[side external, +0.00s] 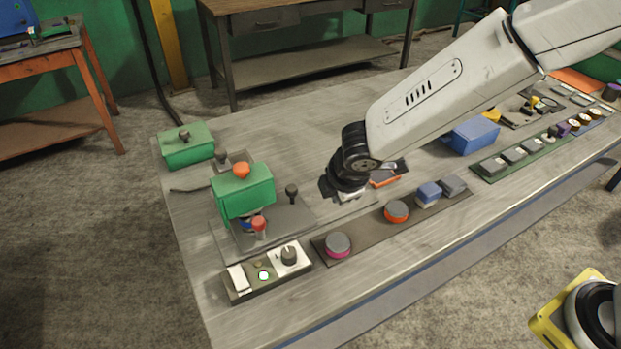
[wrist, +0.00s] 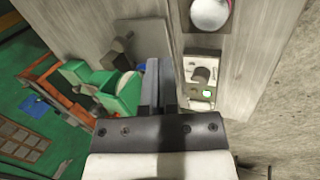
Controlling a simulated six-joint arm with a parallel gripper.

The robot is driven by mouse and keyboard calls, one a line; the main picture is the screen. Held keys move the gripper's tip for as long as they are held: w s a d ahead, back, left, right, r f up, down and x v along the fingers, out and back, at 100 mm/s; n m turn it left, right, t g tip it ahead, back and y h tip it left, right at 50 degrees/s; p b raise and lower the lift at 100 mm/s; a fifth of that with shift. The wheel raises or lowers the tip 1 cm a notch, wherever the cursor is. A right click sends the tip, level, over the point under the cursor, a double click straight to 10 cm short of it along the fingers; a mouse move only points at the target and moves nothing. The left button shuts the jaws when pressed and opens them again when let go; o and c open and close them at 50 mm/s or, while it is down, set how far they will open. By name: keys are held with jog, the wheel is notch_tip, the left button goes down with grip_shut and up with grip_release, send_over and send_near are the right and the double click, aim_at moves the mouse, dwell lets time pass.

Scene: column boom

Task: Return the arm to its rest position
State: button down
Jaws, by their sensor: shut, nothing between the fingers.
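My gripper (side external: 346,195) hangs from the white arm over the middle of the workbench, and its fingers are small and partly hidden by the dark wrist in the side view. In the wrist view its fingers (wrist: 159,70) lie close together with nothing seen between them. It is behind the dark strip with the round knobs and to the right of the green machine. I cannot tell its exact height above the bench top.
A green press-like machine (side external: 243,190) with red knobs stands at left, with a green box (side external: 187,146) behind it. A control box (side external: 265,272) sits at the front edge. A dark strip (side external: 367,231) carries knobs and blocks. A blue box (side external: 470,136) stands right.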

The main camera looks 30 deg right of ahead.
jog(key=s+d+r+m+g, duration=0.1)
jog(key=s+d+m, duration=0.6)
jog(key=d+m, duration=0.1)
jog(key=s+d+r+m+g+y, duration=0.1)
jog(key=s+d+m, duration=0.6)
jog(key=d, duration=0.4)
jog(key=shift+d+m, duration=0.25)
jog(key=shift+m, duration=0.65)
jog(key=shift+r, duration=0.1)
